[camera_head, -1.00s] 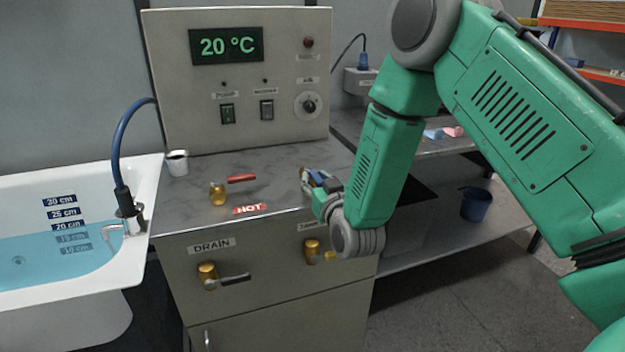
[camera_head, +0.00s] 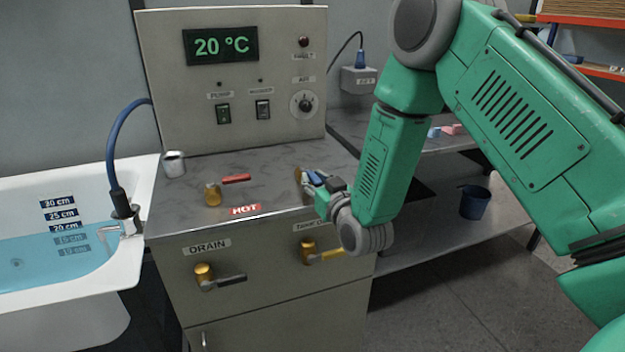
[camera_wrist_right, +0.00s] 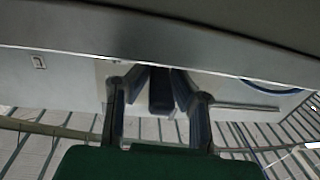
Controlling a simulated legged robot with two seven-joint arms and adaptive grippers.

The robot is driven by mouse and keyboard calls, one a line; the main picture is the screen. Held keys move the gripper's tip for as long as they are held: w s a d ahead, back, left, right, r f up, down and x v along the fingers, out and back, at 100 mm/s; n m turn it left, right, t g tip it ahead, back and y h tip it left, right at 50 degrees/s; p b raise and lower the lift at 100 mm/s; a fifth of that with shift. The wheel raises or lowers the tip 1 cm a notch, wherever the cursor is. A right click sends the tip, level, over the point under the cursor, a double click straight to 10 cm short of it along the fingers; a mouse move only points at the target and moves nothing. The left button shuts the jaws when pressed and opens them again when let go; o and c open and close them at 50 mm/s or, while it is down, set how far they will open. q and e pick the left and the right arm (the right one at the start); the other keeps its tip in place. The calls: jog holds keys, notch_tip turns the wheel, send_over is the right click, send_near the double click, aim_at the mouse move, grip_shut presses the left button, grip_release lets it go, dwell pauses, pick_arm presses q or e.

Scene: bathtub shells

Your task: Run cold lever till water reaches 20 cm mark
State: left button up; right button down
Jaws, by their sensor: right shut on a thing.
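The cold lever (camera_head: 315,178), with a blue handle, is on the right of the grey counter top. My right gripper (camera_head: 312,183) is shut on its handle; the fingers hide much of it. In the right wrist view, the gripper (camera_wrist_right: 158,95) has its fingers on both sides of the dark blue handle (camera_wrist_right: 161,88). The white bathtub (camera_head: 132,262) at left holds blue water (camera_head: 40,262). The 15 cm mark is under water, and the surface lies near the lower edge of the 20 cm mark (camera_head: 65,227). My left gripper is out of view.
Below are the drain lever (camera_head: 230,279) and a yellow lever (camera_head: 325,254). A blue bucket (camera_head: 475,202) stands at right.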

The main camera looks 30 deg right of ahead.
jog(key=shift+f+y, duration=0.2)
jog(key=shift+y, duration=0.2)
jog(key=shift+d+n, duration=0.1)
jog(key=shift+n, duration=0.2)
jog(key=shift+s+d+n+y, duration=0.1)
jog(key=shift+d+n+y, duration=0.2)
jog(key=shift+y, duration=0.3)
jog(key=shift+d+n+y, duration=0.2)
jog(key=shift+n+y, duration=0.2)
jog(key=shift+y, duration=0.2)
jog(key=shift+d+n+y+p, duration=0.2)
jog(key=shift+d+n+y, duration=0.15)
jog(key=shift+n+y, duration=0.55)
jog(key=shift+d+n+y+p, duration=0.15)
jog(key=shift+d+n+y, duration=0.3)
jog(key=shift+y, duration=0.85)
jog(key=shift+g, duration=0.3)
jog(key=c, duration=1.4)
grip_release()
jog(key=shift+w, duration=0.2)
jog(key=shift+c, duration=0.2)
jog(key=shift+w, duration=0.1)
